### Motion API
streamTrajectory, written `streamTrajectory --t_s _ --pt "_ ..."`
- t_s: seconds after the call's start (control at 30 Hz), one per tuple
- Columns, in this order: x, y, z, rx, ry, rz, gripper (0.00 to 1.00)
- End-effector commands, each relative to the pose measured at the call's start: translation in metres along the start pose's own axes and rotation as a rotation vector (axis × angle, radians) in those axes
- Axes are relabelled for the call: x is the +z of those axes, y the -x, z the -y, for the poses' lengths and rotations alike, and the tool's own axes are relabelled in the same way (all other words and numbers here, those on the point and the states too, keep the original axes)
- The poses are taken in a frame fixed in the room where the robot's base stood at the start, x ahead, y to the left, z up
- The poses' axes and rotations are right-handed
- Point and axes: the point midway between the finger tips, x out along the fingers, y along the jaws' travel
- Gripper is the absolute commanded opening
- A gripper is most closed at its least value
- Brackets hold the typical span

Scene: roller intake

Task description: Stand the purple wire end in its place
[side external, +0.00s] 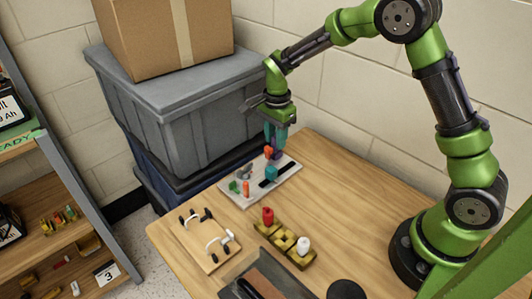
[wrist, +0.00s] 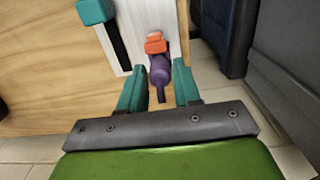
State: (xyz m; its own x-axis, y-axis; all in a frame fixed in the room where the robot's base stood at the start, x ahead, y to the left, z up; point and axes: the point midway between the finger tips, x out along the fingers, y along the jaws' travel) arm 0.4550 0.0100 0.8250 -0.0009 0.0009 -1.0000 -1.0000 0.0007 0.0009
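The purple wire end (wrist: 160,75) is between the two teal fingertips of my gripper (wrist: 160,68) in the wrist view. A thin purple tail points back towards the wrist. An orange-red piece (wrist: 155,43) shows at its far end; I cannot tell whether it is joined to it. In the side view my gripper (side external: 272,146) points down over the back end of the grey-white board (side external: 232,198). The orange-red piece shows at the fingertips there, and the purple part is mostly hidden.
The board carries a teal block (side external: 271,172), a black strip, an orange piece (side external: 245,188) and green pieces. A yellow-brown holder (side external: 284,243) with red and white pieces and a wooden plate (side external: 206,243) with clips stand nearer. Grey bins (side external: 185,110) stand beside the table.

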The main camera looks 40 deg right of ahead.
Motion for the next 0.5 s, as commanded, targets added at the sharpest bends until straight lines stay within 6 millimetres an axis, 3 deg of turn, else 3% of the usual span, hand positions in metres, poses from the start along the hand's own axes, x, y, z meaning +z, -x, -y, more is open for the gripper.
streamTrajectory --t_s 0.5 --pt "0.0 0.011 0.001 -0.003 0.002 -0.001 0.32"
